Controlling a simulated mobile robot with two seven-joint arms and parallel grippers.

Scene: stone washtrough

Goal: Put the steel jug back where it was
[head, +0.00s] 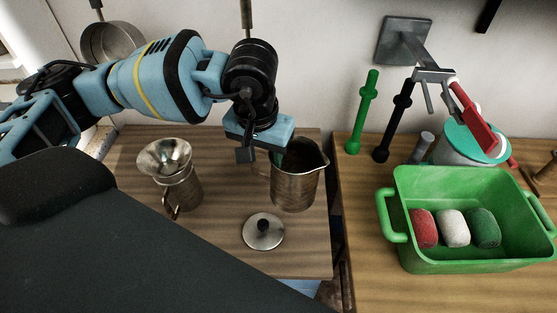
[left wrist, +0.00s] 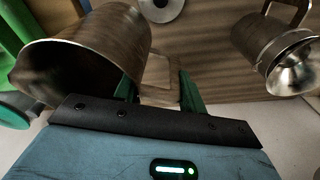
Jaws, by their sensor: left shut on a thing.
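The steel jug (head: 296,186) is upright at the right side of the left wooden counter, near the gap. I cannot tell whether its base touches the counter. My left gripper (head: 262,150) is at the jug's left side, near the rim, and is shut on its handle. In the left wrist view the jug (left wrist: 85,58) fills the upper left, beside the green fingers (left wrist: 158,88). The handle is partly hidden by the gripper in the head view. My right gripper is not in view.
A steel pot with a funnel (head: 166,156) stands left of the jug. A round steel lid (head: 263,232) lies in front. Across a gap, the right counter holds a green tub (head: 470,252) with three blocks. Green and black rods (head: 362,110) stand behind, near a grey wall bracket (head: 403,42).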

